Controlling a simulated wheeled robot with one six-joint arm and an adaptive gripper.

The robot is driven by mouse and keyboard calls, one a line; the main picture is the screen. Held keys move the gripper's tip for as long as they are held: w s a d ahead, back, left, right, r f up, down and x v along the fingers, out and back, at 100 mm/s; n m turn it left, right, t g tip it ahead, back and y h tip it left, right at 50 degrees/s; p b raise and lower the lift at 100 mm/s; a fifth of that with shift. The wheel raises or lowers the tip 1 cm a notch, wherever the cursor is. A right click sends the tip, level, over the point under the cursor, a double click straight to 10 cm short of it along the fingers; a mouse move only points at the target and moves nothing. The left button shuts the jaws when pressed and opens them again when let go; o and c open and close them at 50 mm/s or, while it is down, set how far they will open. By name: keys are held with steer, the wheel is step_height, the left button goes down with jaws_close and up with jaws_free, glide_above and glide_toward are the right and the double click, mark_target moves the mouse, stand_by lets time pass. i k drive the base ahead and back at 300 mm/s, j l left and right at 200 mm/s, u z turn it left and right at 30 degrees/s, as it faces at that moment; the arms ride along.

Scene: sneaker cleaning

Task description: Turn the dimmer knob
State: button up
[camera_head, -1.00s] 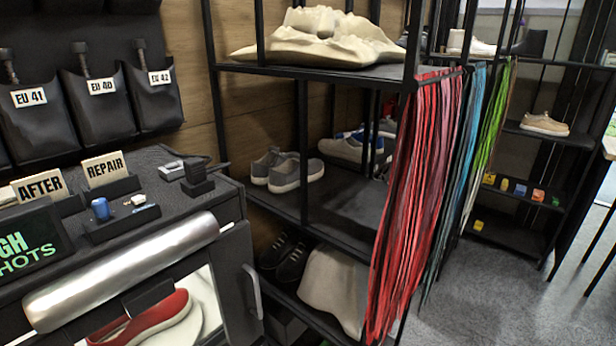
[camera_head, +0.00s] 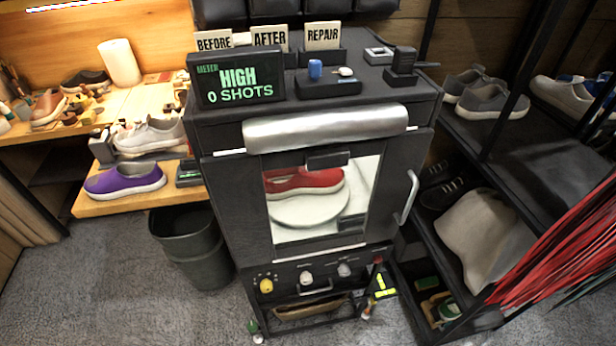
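A dark cabinet, a photo booth by its looks, stands in the middle, with a lit window (camera_head: 365,172) showing a red shoe (camera_head: 303,180) on a round white turntable (camera_head: 310,211). On the panel below are a yellow knob (camera_head: 266,286), a pale knob (camera_head: 306,277) and another pale knob (camera_head: 344,270). Their labels are too small to read, so I cannot tell which is the dimmer. A meter screen (camera_head: 238,85) on top reads "HIGH 0 SHOTS". My gripper is not in view.
A grey bin (camera_head: 190,245) stands left of the cabinet. A wooden bench (camera_head: 130,201) holds a purple shoe and a white shoe. A black shelf rack (camera_head: 550,150) with shoes and hanging red laces stands close on the right. Carpet (camera_head: 110,290) is clear at front left.

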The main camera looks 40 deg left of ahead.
mark_target(267, 287)
steer(key=u, duration=1.3)
